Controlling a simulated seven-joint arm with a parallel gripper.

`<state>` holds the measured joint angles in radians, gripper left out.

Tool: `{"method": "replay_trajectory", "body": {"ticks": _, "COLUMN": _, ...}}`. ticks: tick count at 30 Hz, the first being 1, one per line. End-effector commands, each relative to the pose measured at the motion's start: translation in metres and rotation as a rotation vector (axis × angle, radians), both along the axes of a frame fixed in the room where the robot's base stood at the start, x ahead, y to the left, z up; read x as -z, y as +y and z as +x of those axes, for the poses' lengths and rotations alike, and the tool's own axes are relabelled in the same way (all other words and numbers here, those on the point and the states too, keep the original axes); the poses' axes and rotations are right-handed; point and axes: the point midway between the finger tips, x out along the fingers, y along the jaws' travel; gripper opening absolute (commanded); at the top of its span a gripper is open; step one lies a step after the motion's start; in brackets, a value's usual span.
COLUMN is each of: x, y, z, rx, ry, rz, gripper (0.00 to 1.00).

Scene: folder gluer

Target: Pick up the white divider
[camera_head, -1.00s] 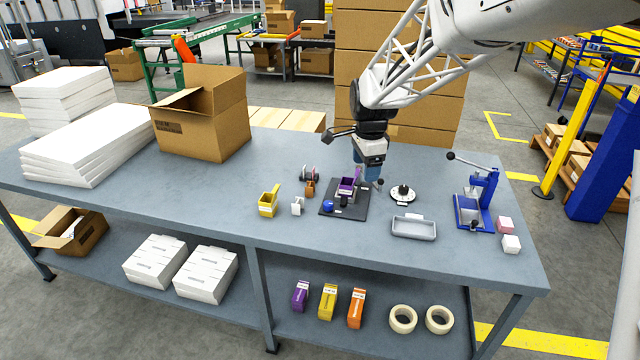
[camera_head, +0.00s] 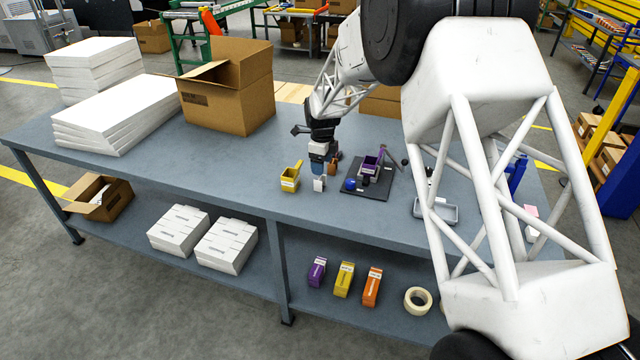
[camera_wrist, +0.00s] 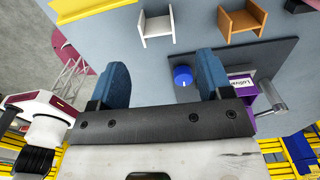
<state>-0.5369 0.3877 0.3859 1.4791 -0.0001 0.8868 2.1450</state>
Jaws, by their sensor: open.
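The white divider (camera_head: 319,184) is a small upright H-shaped piece on the table, just right of the yellow box. In the wrist view the white divider (camera_wrist: 157,29) lies beyond my fingertips, roughly in line with the gap between them. My gripper (camera_head: 317,170) points down above the table, close behind the divider. In the wrist view my gripper (camera_wrist: 160,72) shows two blue fingers spread wide with nothing between them. The gripper is apart from the divider.
A brown divider (camera_wrist: 241,23) stands right of the white one. At right is a dark fixture plate (camera_head: 375,190) with a purple box (camera_head: 371,168) and a blue knob (camera_wrist: 183,76).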

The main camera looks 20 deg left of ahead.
Motion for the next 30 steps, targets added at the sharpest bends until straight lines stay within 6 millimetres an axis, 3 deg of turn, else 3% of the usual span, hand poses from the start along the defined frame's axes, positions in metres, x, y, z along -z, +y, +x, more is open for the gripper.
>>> {"method": "replay_trajectory", "body": {"ticks": 14, "x": 0.007, "y": 0.006, "z": 0.001, "rx": 0.015, "ry": 0.002, "rz": -0.001, "gripper": 0.72}}
{"method": "replay_trajectory", "body": {"ticks": 24, "x": 0.030, "y": 0.006, "z": 0.001, "rx": 0.014, "ry": 0.003, "rz": -0.002, "gripper": 0.72}}
{"method": "replay_trajectory", "body": {"ticks": 30, "x": 0.032, "y": 0.006, "z": 0.001, "rx": 0.014, "ry": 0.002, "rz": -0.001, "gripper": 0.72}}
